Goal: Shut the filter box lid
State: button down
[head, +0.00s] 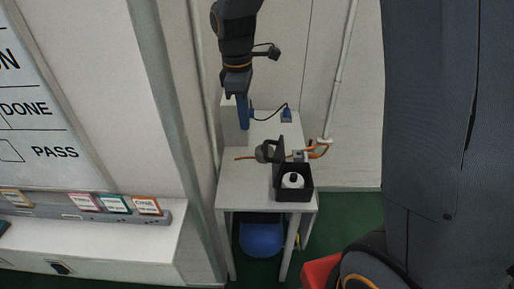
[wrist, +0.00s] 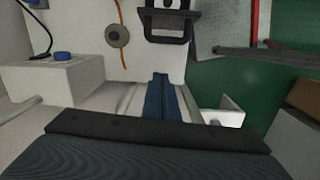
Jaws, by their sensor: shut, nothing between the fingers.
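The filter box (head: 294,196) is a black open-topped box on the small white table, with a white round filter with a dark centre (head: 293,181) inside. Its dark lid (head: 279,163) appears to stand raised at the box's left side. In the wrist view a black frame-shaped part of the box or lid (wrist: 168,37) shows at the top edge, partly cut off. My gripper (head: 244,126) has blue fingers, shut and empty, pointing down above the back left of the table, apart from the box. The fingers also show in the wrist view (wrist: 160,80).
A grey round piece (head: 264,152) with an orange cable lies left of the lid. A white block with a blue plug (head: 286,116) and dark cable stands at the back. An orange-ended pipe (head: 325,142) runs down the wall at right. A blue bin (head: 261,236) is under the table.

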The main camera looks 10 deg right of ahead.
aim_at(270, 160)
notch_tip(270, 160, down, 10)
jog(key=f+p, duration=0.1)
jog(key=p, duration=0.1)
jog(key=shift+n, duration=0.4)
jog(key=shift+s+d+r+p, duration=0.1)
jog(key=shift+d+r+p, duration=0.4)
jog(key=shift+d, duration=0.45)
jog(key=shift+s+d+r+p, duration=0.1)
jog(key=shift+d+r+p, duration=0.2)
jog(key=shift+d+r, duration=0.5)
jog(key=shift+d, duration=0.2)
